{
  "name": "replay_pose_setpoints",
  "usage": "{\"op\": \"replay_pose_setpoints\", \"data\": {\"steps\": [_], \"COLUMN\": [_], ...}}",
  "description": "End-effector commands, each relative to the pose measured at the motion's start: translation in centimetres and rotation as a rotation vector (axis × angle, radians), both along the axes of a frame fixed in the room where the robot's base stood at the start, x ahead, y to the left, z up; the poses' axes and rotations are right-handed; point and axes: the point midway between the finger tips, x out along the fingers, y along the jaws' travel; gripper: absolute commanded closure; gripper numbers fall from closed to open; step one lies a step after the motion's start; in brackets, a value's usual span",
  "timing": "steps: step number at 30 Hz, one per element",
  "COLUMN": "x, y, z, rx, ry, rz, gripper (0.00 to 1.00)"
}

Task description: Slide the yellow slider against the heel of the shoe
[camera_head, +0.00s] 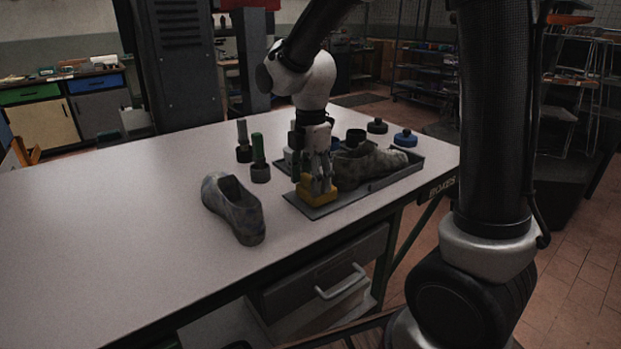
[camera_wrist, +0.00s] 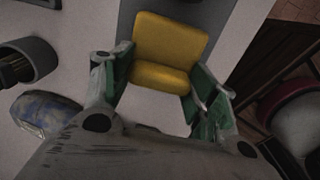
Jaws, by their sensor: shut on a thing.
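The yellow slider (camera_head: 319,194) sits on the near-left end of the flat grey tray (camera_head: 331,207). My gripper (camera_head: 316,184) reaches down over the slider. In the wrist view, the green-padded fingers of my gripper (camera_wrist: 160,82) stand on either side of the slider (camera_wrist: 170,38), shut on it. A mottled grey-brown shoe (camera_head: 377,164) lies on the tray, to the right of and behind the slider. My gripper hides part of the space between slider and heel, so I cannot tell whether they touch.
A second grey shoe (camera_head: 232,207) stands loose on the table (camera_head: 120,215), left of the tray. Blue (camera_head: 405,138) and dark (camera_head: 377,126) round pieces stand near the far right edge. The left table is clear.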

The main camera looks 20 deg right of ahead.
Motion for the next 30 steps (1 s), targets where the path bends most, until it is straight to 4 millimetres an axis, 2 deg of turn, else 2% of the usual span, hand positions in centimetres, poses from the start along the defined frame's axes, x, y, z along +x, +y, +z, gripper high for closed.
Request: {"op": "replay_pose_setpoints", "data": {"steps": [2,10,19,20,21,23,30], "x": [0.1,1.4,1.5,1.5,1.5,1.4,1.4], "y": [-0.3,-4.1,-4.3,-4.3,-4.3,-4.3,-4.2], "z": [0.0,0.0,0.0,0.0,0.0,0.0,0.0], "rx": [0.0,-0.001,-0.001,-0.001,-0.001,0.0,-0.001], "ry": [0.0,-0.001,-0.003,-0.003,-0.003,-0.002,-0.001], "rz": [-0.001,-0.003,0.001,0.001,0.001,0.001,0.0], "gripper": [0.84,0.84,0.84,0.38,0.3,0.2,0.2]}}
